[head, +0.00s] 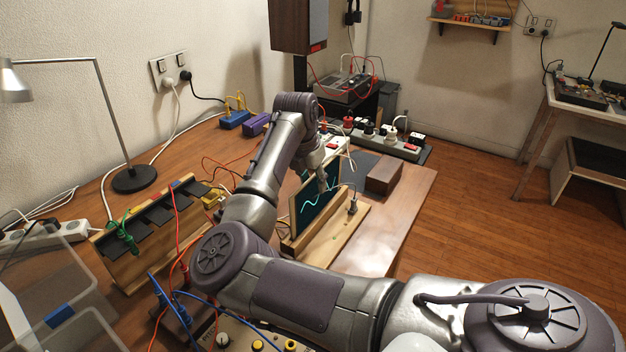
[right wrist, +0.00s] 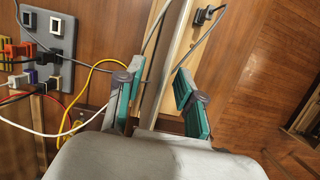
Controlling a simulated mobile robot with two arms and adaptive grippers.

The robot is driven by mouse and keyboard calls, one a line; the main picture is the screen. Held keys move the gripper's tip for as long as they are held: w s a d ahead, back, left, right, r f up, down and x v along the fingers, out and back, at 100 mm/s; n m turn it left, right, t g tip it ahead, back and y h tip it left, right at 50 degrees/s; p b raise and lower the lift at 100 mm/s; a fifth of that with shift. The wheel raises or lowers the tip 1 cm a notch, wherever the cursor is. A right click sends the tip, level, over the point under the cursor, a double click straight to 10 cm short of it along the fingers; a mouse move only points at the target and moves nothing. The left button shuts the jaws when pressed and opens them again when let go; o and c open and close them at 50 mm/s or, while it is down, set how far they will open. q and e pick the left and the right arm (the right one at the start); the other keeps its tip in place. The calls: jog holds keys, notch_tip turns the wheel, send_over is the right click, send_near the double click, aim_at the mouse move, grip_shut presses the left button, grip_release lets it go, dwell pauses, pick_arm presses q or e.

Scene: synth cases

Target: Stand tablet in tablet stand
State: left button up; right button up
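The tablet (head: 312,208) has a dark screen with a light wavy line and a pale frame. It stands upright, slightly tilted, with its lower edge at the wooden tablet stand (head: 318,250); the exact seating in the slot cannot be seen. My right gripper (head: 326,178) is at the tablet's upper edge. In the right wrist view the teal-padded fingers of this gripper (right wrist: 160,98) are apart, with the tablet's thin edge (right wrist: 154,88) between them and a gap at the right finger. The stand (right wrist: 187,45) shows beyond it. My left gripper is not in view.
A brown box (head: 384,176) and a power strip (head: 385,140) lie behind the stand. A slotted wooden rack (head: 125,270) and a desk lamp (head: 134,179) stand at left. Loose cables cross the table. Bare table (head: 385,235) lies right of the stand.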

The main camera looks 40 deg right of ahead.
jog(key=v, duration=1.2)
jog(key=shift+s+f, duration=0.1)
